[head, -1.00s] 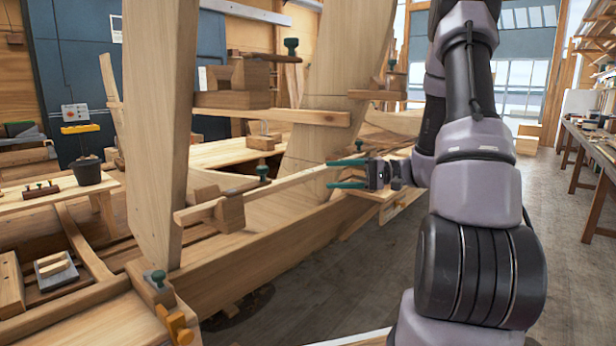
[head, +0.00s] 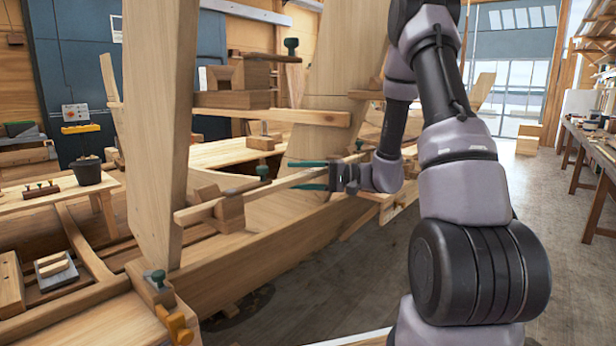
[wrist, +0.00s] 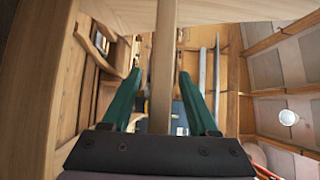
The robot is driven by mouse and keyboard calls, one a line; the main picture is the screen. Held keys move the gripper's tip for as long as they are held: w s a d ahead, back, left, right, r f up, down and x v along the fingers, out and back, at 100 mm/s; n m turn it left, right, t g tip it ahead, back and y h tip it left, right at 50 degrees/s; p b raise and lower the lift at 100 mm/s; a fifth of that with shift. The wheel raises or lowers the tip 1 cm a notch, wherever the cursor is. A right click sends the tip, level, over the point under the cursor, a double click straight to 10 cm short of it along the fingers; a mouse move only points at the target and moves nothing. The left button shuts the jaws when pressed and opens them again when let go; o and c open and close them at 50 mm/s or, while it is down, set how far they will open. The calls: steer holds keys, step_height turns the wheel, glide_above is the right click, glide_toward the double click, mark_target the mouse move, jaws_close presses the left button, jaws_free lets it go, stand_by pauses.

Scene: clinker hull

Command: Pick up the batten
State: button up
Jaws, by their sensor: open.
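The batten (head: 272,185) is a long, thin pale wooden strip. In the head view it slants up to the right, with its near left end by a small wooden block (head: 230,211). My gripper (head: 302,175) has dark green fingers, open and pointing left, one above and one below the batten's line. In the wrist view the batten (wrist: 164,60) runs up the middle between the open fingers (wrist: 160,75), with a gap visible on both sides. The batten's far part is hidden behind my gripper in the head view.
Upright wooden posts (head: 155,120) stand left of and behind the batten. The planked hull (head: 250,255) lies below it. A low bench with a dark bucket (head: 87,171) is at left. The floor (head: 545,230) at right is clear, beside a long workbench (head: 598,150).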

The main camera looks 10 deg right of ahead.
jaws_close()
stand_by(0.3)
